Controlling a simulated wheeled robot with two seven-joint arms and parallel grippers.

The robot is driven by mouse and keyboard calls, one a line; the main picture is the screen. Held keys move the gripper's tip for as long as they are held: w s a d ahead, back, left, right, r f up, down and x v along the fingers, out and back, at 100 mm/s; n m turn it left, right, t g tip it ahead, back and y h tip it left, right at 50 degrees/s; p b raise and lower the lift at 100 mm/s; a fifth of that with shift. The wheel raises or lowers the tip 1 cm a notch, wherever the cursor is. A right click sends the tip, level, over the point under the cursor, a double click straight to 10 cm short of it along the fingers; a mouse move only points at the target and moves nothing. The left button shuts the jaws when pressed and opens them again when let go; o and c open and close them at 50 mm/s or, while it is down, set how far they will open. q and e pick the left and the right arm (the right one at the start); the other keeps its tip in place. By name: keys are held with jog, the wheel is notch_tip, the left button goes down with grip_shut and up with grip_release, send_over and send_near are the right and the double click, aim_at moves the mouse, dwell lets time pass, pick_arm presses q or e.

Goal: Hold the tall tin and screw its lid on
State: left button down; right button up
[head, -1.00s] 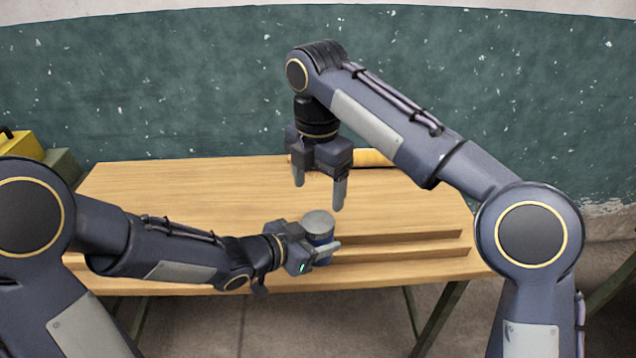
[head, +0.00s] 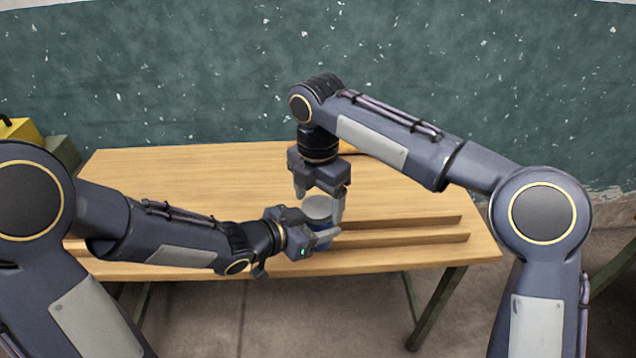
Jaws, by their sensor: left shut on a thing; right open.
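The tall tin (head: 324,229) is blue and stands upright near the front edge of the table. My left gripper (head: 322,238) is shut around its side from the left. The grey lid (head: 318,206) sits on top of the tin; how tightly it is seated cannot be told. My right gripper (head: 319,205) points down from above, open, with its fingertips apart on either side of the lid. Whether the fingers touch the lid cannot be told.
The wooden table (head: 190,185) has raised strips (head: 410,222) along its front. A yellow item (head: 350,148) lies at the back edge, mostly behind my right arm. Yellow (head: 20,130) and green boxes (head: 62,152) stand at the far left. The table's left and middle are clear.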

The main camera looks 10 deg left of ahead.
jog(key=shift+f, duration=0.35)
jog(key=shift+c, duration=0.2)
jog(key=c, duration=0.9)
jog(key=m, duration=0.9)
jog(key=shift+m, duration=0.3)
jog(key=o, duration=1.1)
jog(key=shift+c, duration=0.2)
